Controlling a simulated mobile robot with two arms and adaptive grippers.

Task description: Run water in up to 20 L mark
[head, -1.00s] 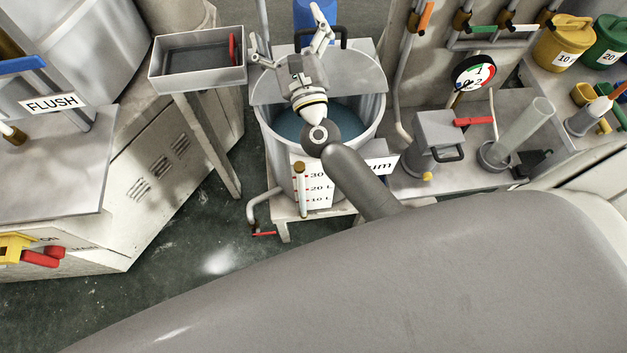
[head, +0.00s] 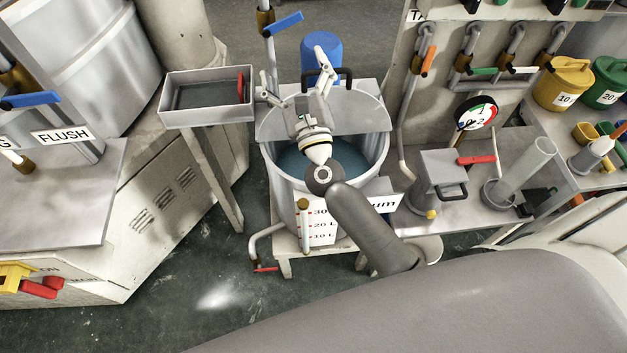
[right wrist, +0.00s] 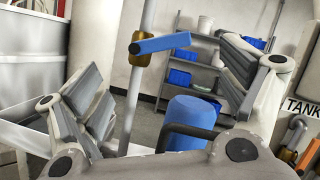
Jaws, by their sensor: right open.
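The grey drum (head: 268,160) holds blue-tinted water under a half lid. On its front is a white scale (head: 322,228) marked 10 L, 20 L and 30, beside a sight tube (head: 304,222); I cannot read its level. A tap with a blue lever (head: 285,24) is on an upright pipe behind the drum. In the right wrist view the lever (right wrist: 160,43) lies nearly level, pointing right, beyond and between the fingers. My right gripper (head: 293,76) is open and empty above the drum's back edge, apart from the lever. My left gripper is not in view.
A shallow tray (head: 208,115) stands left of the drum. Behind it are a black handle (head: 327,75) and a blue container (head: 321,52). On the right are a gauge (head: 476,112), a red-handled device (head: 443,170) and coloured taps. A FLUSH bench (head: 70,190) stands left.

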